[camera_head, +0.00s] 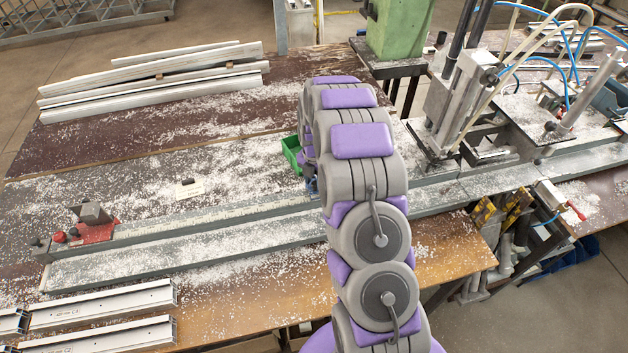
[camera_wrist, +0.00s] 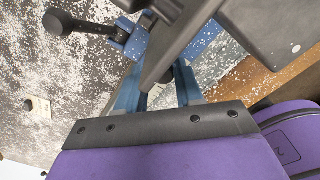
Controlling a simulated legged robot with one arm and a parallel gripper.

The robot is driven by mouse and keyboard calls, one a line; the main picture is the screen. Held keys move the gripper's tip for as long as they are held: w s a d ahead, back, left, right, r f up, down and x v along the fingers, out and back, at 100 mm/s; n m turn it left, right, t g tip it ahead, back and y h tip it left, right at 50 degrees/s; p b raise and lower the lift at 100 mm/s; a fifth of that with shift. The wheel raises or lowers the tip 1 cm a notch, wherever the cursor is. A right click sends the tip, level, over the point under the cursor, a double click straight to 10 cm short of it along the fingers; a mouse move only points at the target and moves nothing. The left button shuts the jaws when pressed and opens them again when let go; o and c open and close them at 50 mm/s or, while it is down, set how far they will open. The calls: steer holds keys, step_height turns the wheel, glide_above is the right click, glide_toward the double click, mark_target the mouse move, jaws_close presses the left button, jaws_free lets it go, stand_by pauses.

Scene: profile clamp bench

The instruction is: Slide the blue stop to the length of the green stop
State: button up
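The blue stop (camera_head: 312,186) is on the long grey rail, mostly hidden behind my arm in the head view. In the wrist view the blue stop (camera_wrist: 133,38) is close in front of my gripper (camera_wrist: 160,85), with a dark round-ended handle sticking out to the left. Dark and blue parts overlap there, so I cannot tell whether my gripper is open or shut on the stop. A green open-topped piece (camera_head: 291,153) is just behind the rail, partly hidden by my arm. I cannot tell whether it is the green stop.
A red stop (camera_head: 93,229) with a grey block is at the rail's left end. A small pale plate (camera_head: 189,188) lies behind the rail. Aluminium profiles (camera_head: 150,80) lie at the back and more (camera_head: 105,305) at front left. A clamp machine (camera_head: 462,100) stands right.

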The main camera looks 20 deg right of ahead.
steer(key=shift+o, duration=1.3)
steer(key=shift+s, duration=0.1)
step_height(320, 180, up, 17)
steer(key=shift+p, duration=0.35)
steer(key=shift+r, duration=0.1)
steer(key=s+a+r+m+b, duration=0.25)
steer(key=s+a+m, duration=0.35)
steer(key=s, duration=0.3)
steer(key=s+a+r+m+b, duration=0.1)
steer(key=s+a+r+m, duration=0.2)
steer(key=s+a+m, duration=0.5)
steer(key=s+f+m+g+b, duration=0.1)
steer(key=s+m, duration=0.4)
steer(key=s, duration=0.7)
steer(key=s+a+f+m+b, duration=0.1)
steer(key=s+f+m, duration=0.3)
steer(key=s, duration=0.8)
steer(key=shift+a+m+g+b, duration=0.15)
steer(key=shift+m+g+b, duration=0.25)
steer(key=shift+m+b, duration=0.45)
